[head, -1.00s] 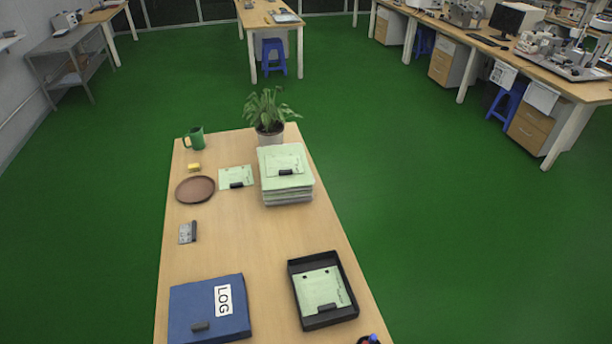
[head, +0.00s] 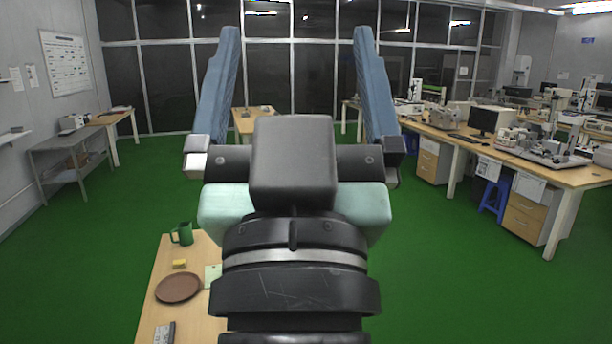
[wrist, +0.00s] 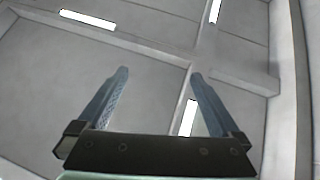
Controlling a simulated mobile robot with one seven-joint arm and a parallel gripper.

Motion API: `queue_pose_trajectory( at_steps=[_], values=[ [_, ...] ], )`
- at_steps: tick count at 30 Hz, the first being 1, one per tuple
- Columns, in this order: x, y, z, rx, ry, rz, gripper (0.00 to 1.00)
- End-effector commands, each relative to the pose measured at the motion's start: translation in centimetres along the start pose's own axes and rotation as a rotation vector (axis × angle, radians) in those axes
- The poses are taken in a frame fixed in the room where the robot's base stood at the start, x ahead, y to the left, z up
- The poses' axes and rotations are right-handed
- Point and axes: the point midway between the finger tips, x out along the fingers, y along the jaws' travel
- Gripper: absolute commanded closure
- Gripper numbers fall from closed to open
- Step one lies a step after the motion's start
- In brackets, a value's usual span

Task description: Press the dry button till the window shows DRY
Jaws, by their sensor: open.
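My gripper (head: 296,34) is raised in front of the head camera, its two blue fingers pointing up and spread wide apart with nothing between them. In the wrist view my gripper (wrist: 159,74) is also open and empty, facing the ceiling. A small grey item with a dark part (head: 164,333) lies on the table at the bottom left of the head view, cut off by the frame. I cannot tell whether it has a button or a window. No readable DRY button or DRY window shows in any current view.
The wooden table (head: 150,318) is largely hidden behind my arm. On it are a green mug (head: 182,234), a yellow block (head: 179,264) and a brown plate (head: 178,288). Benches with equipment (head: 560,172) stand at right, a grey side table (head: 68,145) at left. Green floor (head: 450,290) is clear.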

Motion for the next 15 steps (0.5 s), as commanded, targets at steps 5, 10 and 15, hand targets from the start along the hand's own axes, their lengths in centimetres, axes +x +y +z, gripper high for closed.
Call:
queue_pose_trajectory(
  at_steps=[5, 10, 15],
  values=[
    [-0.9, 0.6, -3.8, -0.016, 0.113, 0.012, 0.00],
    [-0.9, 0.6, -4.0, -0.017, 0.120, 0.012, 0.00],
    [-0.9, 0.6, -4.0, -0.016, 0.117, 0.012, 0.18]
  ],
)
